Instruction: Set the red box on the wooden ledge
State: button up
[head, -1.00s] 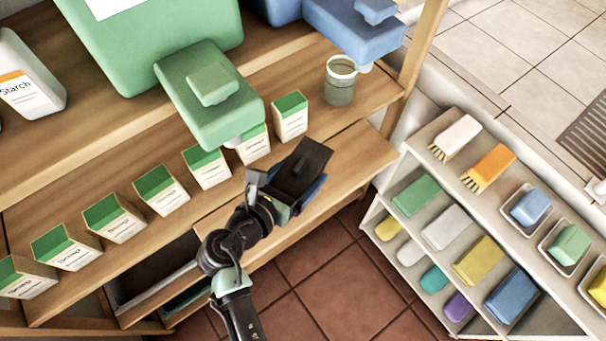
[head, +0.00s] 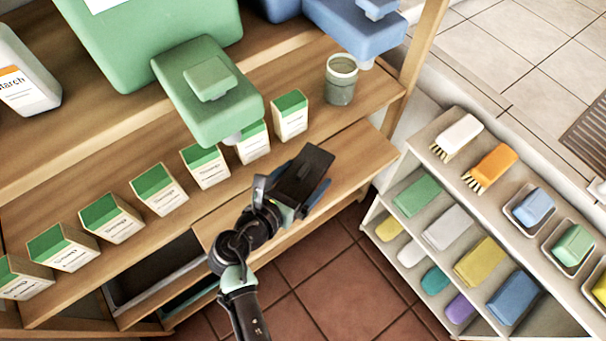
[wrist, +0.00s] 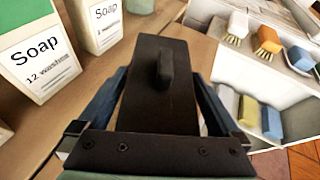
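No red box shows clearly in either view. My gripper (head: 308,180) is over the front wooden ledge (head: 362,153), a lower board in front of the soap shelf. In the wrist view, two blue-grey fingers (wrist: 160,90) flank a dark flat panel (wrist: 158,105) with a raised knob. I also cannot tell whether the panel is part of the gripper. A small pale patch shows beside the panel's right edge.
Several green-topped soap boxes (head: 160,190) stand in a row on the shelf behind. A green dispenser (head: 208,95) overhangs them, and a grey-green cup (head: 341,82) stands at right. A white rack (head: 415,155) with brushes and sponges is to the right. The ledge's right end is bare.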

jog(key=shift+r, duration=0.15)
jog(key=p+v, duration=0.1)
jog(key=v, duration=1)
jog(key=shift+s+a+r, duration=0.15)
jog(key=shift+s, duration=0.3)
